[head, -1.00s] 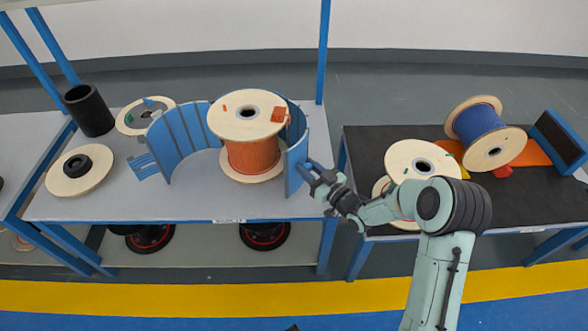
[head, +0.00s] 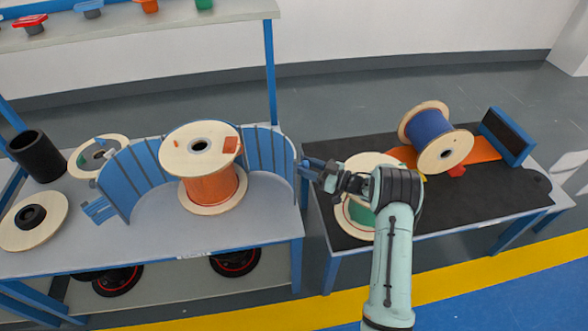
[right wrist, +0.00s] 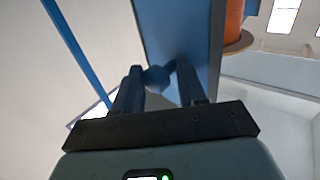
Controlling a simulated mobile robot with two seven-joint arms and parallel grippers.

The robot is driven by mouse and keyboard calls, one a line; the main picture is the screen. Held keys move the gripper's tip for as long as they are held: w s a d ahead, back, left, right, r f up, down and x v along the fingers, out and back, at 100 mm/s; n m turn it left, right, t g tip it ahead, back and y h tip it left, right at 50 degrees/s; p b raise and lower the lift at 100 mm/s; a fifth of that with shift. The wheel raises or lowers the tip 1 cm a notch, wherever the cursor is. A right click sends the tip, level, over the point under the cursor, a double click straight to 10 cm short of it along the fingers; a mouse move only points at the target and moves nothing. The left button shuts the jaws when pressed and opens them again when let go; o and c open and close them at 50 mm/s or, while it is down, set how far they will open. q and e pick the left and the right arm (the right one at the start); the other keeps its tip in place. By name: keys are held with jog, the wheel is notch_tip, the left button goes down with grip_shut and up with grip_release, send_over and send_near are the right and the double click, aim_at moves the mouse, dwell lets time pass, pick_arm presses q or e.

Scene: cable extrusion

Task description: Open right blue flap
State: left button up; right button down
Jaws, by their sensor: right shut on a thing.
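The right blue flap (head: 268,150) is a curved slatted panel, spread out behind and to the right of the orange cable spool (head: 212,186). My right gripper (head: 309,168) is at the flap's outer edge, near the gap between the two tables. In the right wrist view the fingers (right wrist: 160,80) are shut on a round blue knob (right wrist: 158,77) on the flap panel (right wrist: 183,28). The left blue flap (head: 132,180) curves around the spool's left side, standing open at the front. My left gripper is not in view.
A black table (head: 455,205) at the right holds a blue spool (head: 430,130), a green spool (head: 362,212) under my right arm and a blue stand (head: 508,137). A black cylinder (head: 38,155) and pale discs lie at the left. The grey table's front is clear.

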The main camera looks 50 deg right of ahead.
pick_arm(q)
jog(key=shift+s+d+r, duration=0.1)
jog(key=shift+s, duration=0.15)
pick_arm(e)
jog(key=shift+w+d+r, duration=0.15)
jog(key=shift+w+r, duration=0.1)
jog(key=shift+w, duration=0.35)
jog(key=c, duration=0.8)
grip_release()
notch_tip(320, 180, up, 9)
jog(key=shift+w+f+p, duration=0.1)
jog(key=shift+w+p, duration=0.05)
jog(key=shift+p, duration=0.85)
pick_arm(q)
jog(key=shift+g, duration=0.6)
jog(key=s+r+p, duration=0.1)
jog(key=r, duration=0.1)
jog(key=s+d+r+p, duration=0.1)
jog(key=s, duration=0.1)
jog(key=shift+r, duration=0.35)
pick_arm(e)
jog(key=r, duration=0.3)
jog(key=s+r, duration=0.1)
jog(key=r, duration=0.6)
jog(key=shift+s+d+r, duration=0.15)
jog(key=shift+d+r, duration=0.2)
jog(key=shift+r, duration=0.05)
